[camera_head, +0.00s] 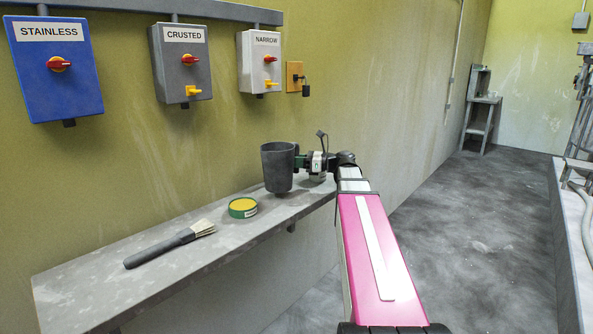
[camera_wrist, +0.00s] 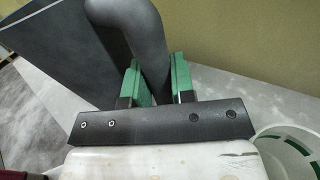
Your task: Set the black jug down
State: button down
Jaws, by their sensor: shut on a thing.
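The black jug (camera_head: 277,168) is upright at the right part of the grey wall shelf (camera_head: 105,288). I cannot tell whether its base touches the shelf or hangs just above it. My gripper (camera_head: 300,161) is on the jug's right side, with the arm reaching in from the right. In the wrist view, the green fingers of my gripper (camera_wrist: 157,80) are shut on the jug's thick grey handle (camera_wrist: 146,45). The jug's dark body (camera_wrist: 65,45) fills the upper left there, and its base is mostly hidden.
A green tin with yellow contents (camera_head: 243,207) and a brush (camera_head: 172,245) lie on the shelf left of the jug. A white-rimmed container (camera_wrist: 285,150) shows beside my gripper. Labelled switch boxes (camera_head: 182,62) hang on the wall above. Bare shelf shows between brush and tin.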

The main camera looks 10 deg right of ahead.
aim_at(296, 169)
jog(key=shift+f, duration=1.6)
jog(key=c, duration=1)
grip_release()
jog(key=shift+f, duration=0.1)
jog(key=shift+o, duration=0.2)
jog(key=v, duration=1.2)
